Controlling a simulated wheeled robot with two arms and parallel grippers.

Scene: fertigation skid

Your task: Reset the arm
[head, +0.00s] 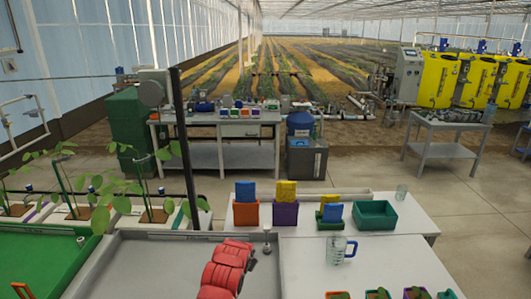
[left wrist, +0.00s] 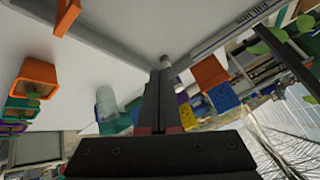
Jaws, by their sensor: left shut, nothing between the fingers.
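My left gripper (left wrist: 160,110) shows in the left wrist view as dark fingers closed together, with nothing visible between them. The fingers reach over the corner of a grey basin, with a small pale knob (left wrist: 167,60) close beyond their tips in the picture. I cannot tell whether they touch it. In the head view a red jointed shape (head: 225,270), which looks like my arm, lies over the basin at the bottom; its fingers cannot be made out there. The knob (head: 267,232) stands at the basin's far right corner. My right gripper is in neither view.
Coloured bins (head: 285,213) holding blue and yellow items stand behind the basin, beside a teal bin (head: 375,215). A clear mug (head: 340,250) and several small pots (head: 377,294) are on the white bench to the right. Seedlings (head: 110,195) and a dark post (head: 184,140) stand left.

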